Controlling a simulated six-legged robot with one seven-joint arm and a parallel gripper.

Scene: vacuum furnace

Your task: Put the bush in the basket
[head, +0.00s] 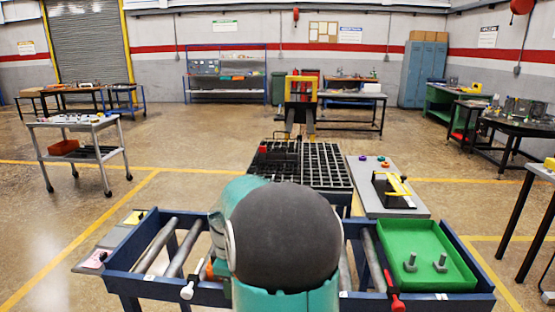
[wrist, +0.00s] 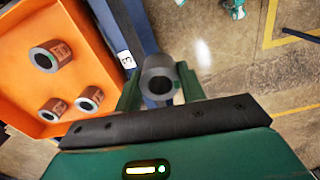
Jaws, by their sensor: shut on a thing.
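In the wrist view my gripper (wrist: 160,88) is shut on a grey, hollow cylindrical bush (wrist: 158,75), its open end facing the camera. Several similar bushes sit in an orange tray (wrist: 98,18) at the left of the wrist view, apart from the held one. In the head view a black gridded basket (head: 322,178) stands beyond the blue roller frame. My arm's large teal and dark-grey link hides my gripper and the held bush in the head view.
The blue roller frame (head: 125,285) spans the foreground, with a green tray (head: 455,268) holding grey bolts at its right. A grey board (head: 365,200) with a black-and-yellow fixture lies right of the basket. A small red item (head: 263,149) is at the basket's left. Open floor lies left.

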